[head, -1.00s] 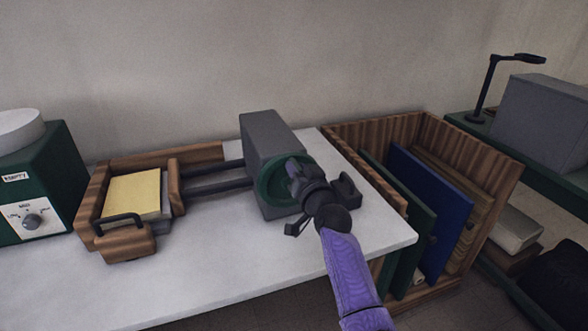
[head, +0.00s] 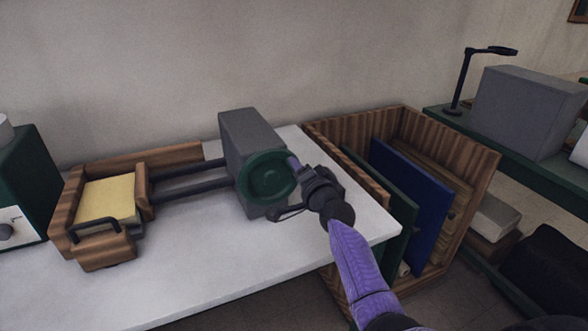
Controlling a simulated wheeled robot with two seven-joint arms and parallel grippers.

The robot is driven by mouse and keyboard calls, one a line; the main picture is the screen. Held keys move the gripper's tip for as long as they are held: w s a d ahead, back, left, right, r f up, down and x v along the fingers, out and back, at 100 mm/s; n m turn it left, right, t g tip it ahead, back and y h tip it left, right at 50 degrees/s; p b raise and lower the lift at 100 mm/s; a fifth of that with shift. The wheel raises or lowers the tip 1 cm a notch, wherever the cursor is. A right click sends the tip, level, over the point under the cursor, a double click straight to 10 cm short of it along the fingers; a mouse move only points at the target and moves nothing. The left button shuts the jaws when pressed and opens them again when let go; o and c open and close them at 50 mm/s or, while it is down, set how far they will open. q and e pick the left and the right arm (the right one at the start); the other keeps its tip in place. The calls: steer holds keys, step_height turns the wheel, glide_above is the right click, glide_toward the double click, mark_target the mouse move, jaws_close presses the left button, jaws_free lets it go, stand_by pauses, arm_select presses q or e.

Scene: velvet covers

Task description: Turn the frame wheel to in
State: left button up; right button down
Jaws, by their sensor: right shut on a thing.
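The frame wheel is a green round wheel (head: 266,178) on the near face of a grey block (head: 250,132), in the middle of the head view. My right gripper (head: 298,170) is at the right side of the wheel, shut on it at the rim. The fingertips are small and partly hidden, so the exact grip is hard to see. Two dark rods (head: 188,180) run left from the block to a wooden frame (head: 70,212), which holds a yellow-topped stack (head: 106,198). My left gripper is out of view.
The white table (head: 200,265) is clear in front. A wooden crate (head: 470,185) with green and blue panels (head: 410,185) stands to the right. A green box (head: 30,190) is at the left edge. A lamp (head: 470,75) and grey box (head: 525,112) stand on a shelf at the right.

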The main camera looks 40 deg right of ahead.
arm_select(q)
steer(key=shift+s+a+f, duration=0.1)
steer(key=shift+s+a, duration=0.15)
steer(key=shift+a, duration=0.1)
arm_select(e)
steer(key=shift+d+f+m, duration=0.1)
steer(key=shift+f+m, duration=0.1)
steer(key=shift+m, duration=0.1)
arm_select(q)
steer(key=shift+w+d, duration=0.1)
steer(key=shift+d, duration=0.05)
arm_select(e)
steer(key=c, duration=0.8)
jaws_free()
steer(key=o, duration=0.3)
steer(key=shift+s+d, duration=0.1)
steer(key=shift+d, duration=0.05)
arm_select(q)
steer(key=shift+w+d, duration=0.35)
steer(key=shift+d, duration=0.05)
arm_select(e)
steer(key=shift+o, duration=0.2)
